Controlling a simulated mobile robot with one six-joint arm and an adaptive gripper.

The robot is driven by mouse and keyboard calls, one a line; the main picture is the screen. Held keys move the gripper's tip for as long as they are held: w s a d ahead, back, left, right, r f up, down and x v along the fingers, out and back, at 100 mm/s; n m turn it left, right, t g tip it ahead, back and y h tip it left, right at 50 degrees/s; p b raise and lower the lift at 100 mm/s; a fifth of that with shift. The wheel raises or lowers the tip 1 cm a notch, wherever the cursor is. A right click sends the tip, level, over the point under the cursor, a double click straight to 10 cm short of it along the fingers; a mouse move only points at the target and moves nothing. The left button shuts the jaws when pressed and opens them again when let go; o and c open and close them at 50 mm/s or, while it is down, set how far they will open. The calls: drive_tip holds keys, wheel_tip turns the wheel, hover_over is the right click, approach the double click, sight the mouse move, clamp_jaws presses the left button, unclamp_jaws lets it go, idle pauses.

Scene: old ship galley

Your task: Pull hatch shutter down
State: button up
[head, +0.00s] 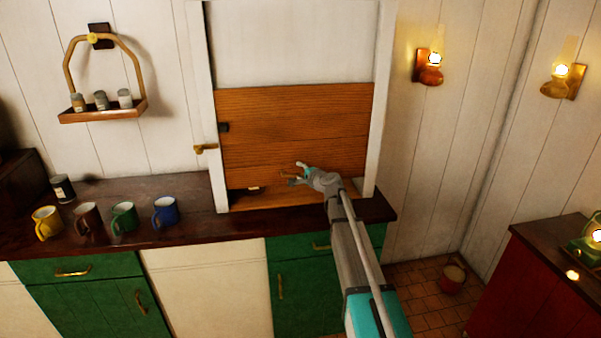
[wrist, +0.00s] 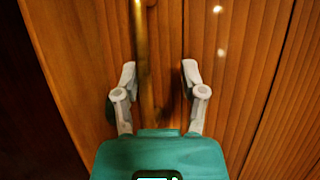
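The hatch shutter (head: 290,120) is a brown wooden slatted panel in a white frame, with its lower edge a little above the wooden sill (head: 300,196). The upper part of the frame shows a pale panel. My gripper (head: 296,176) is at the lower part of the shutter. In the wrist view my gripper (wrist: 159,82) is open, its two fingers on either side of a brass bar handle (wrist: 147,50). Gaps show between the bar and the fingers. The bar's lower end is blurred and in shadow; the handle is mostly hidden by my gripper in the head view.
Several mugs (head: 124,217) and a jar (head: 62,188) stand on the dark counter (head: 200,237) to the left.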

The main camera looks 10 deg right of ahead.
drive_tip(key=shift+r+p, duration=9.05)
drive_tip(key=shift+r, duration=0.3)
approach(295, 121)
drive_tip(key=shift+x, duration=0.8)
drive_tip(key=shift+s, duration=0.1)
